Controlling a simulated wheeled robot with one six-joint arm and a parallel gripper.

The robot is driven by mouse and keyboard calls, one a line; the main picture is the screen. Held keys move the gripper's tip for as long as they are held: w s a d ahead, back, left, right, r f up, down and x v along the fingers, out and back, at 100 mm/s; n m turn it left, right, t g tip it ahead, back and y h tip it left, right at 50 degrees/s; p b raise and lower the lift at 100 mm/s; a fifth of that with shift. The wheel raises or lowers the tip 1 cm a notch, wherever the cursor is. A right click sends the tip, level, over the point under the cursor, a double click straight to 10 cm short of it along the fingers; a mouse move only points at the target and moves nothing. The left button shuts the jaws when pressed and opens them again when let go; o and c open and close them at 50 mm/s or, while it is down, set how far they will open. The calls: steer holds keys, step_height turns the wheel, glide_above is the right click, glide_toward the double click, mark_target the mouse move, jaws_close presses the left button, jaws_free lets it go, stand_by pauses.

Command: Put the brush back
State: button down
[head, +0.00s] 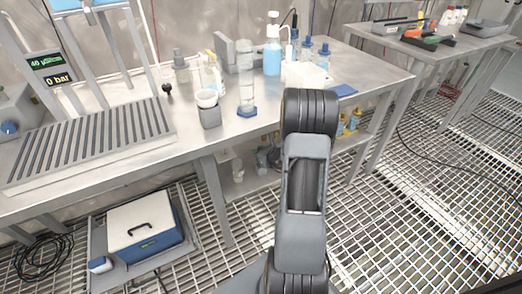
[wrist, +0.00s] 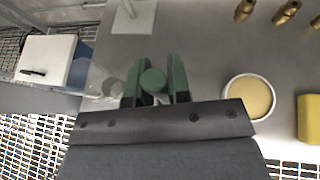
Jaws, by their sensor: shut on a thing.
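My gripper (wrist: 154,85) shows in the wrist view, its two green fingers shut on a green, round-ended thing. This looks like the end of the brush (wrist: 153,80), seen end-on. The rest of the brush is hidden behind the fingers and wrist. A grey steel surface lies beyond the gripper. A clear vessel (wrist: 102,82) stands just left of the fingers, and I cannot tell whether they touch. In the head view my arm hides the gripper and the brush. A grey holder (head: 210,117) with a white cup stands near the bench's front edge.
The wrist view shows a round dish (wrist: 249,96), a yellow block (wrist: 309,118) and brass fittings (wrist: 287,12) at right. The bench (head: 250,125) carries bottles, a clear cylinder (head: 247,80) and a slotted rack (head: 85,140). A white-and-blue box (head: 145,225) sits low at left.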

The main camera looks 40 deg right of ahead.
steer(key=shift+f, duration=0.65)
steer(key=shift+f+b, duration=0.6)
steer(key=shift+b, duration=0.2)
steer(key=c, duration=1)
jaws_free()
steer(key=shift+s, duration=0.15)
steer(key=p+v, duration=0.4)
steer(key=v, duration=0.9)
steer(key=shift+s+r, duration=0.25)
steer(key=shift+r, duration=0.05)
